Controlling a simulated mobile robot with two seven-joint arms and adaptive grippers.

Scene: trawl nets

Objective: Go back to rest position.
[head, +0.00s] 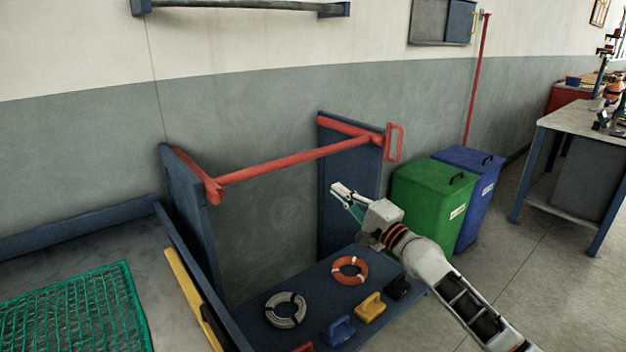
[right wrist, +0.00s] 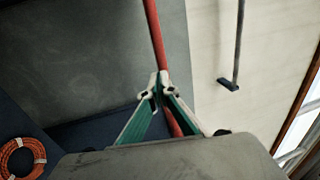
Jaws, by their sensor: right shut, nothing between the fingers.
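My right gripper (head: 347,195) is shut and empty, raised in front of the blue stand with the red bar. In the right wrist view its fingertips (right wrist: 160,82) meet, with the red bar (right wrist: 155,35) passing behind them. The red bar (head: 290,164) spans the stand's two blue side panels in the head view, and the gripper appears below its right half. I cannot tell the exact gap between gripper and bar. My left gripper is not in view.
Below on the blue shelf lie an orange ring (head: 350,262), a grey ring (head: 270,311), a yellow block (head: 370,307) and a blue block (head: 338,330). Green (head: 425,205) and blue (head: 485,172) bins stand right. A table with green net (head: 75,310) is left. Floor at right is clear.

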